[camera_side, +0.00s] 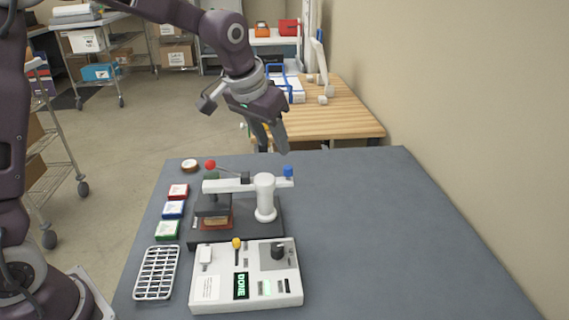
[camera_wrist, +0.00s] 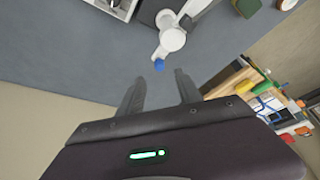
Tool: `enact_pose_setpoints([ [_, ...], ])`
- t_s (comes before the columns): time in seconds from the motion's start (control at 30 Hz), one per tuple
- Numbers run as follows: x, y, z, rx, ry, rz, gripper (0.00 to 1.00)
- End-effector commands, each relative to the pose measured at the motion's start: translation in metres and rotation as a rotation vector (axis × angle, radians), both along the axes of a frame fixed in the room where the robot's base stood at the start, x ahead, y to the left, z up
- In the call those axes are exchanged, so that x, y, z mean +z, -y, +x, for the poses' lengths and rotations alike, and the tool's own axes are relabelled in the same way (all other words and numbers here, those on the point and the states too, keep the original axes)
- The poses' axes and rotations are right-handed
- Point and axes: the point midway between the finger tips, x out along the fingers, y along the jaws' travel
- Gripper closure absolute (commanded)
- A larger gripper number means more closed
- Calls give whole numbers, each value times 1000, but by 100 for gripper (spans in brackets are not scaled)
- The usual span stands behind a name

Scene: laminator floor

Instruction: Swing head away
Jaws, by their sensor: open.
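A press stands on the blue-grey table. Its white swing arm (camera_side: 238,185) runs across the top of a white post (camera_side: 265,197). The head (camera_side: 212,204), a dark block under a red ball knob (camera_side: 210,165), is at the arm's left end, over an orange-brown piece (camera_side: 215,223) on the black base. A blue knob (camera_side: 288,171) is at the arm's right end; it shows in the wrist view (camera_wrist: 159,64) just beyond my fingertips. My gripper (camera_side: 272,150) is open and empty, above and behind the press, apart from it. The head is out of the wrist view.
In front of the press is a white control box (camera_side: 212,262) with a yellow-tipped lever, a black knob and a display reading DONE. A white wire rack (camera_side: 156,274), red, blue and green boxes and a tape roll (camera_side: 189,165) lie left. The table's right side is clear.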

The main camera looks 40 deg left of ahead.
Motion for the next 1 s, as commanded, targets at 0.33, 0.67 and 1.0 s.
enact_pose_setpoints([
  [0.33,-56,2,36,0,-12,-4,58],
  [0.67,-84,2,47,0,-9,-4,58],
  [1.0,-84,2,47,0,-9,-4,96],
])
